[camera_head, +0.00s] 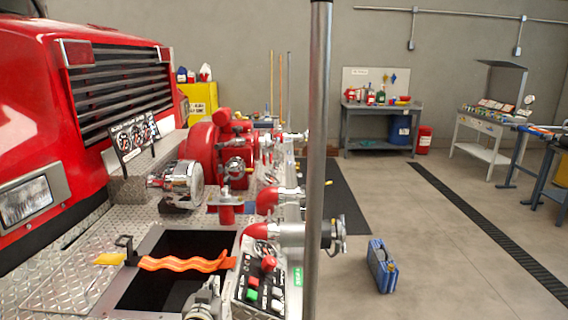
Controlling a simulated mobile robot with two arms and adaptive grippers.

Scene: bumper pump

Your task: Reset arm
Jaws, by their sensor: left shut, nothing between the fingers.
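The red truck (40,110) fills the left side, with its diamond-plate bumper (60,280) in front. The red pump (205,150) and its silver fittings sit on the bumper. A control box (262,285) with red and green buttons is at the lower middle. An orange wavy strap (185,263) lies across a dark open compartment (175,300). My left gripper is hard to pick out against the metal fittings; a grey metal part at the bottom edge (203,300) may belong to it. I see nothing held. My right gripper does not show.
A grey vertical pole (318,150) crosses the view near the middle. A blue case (381,266) stands on the floor to the right. The floor between is mostly clear.

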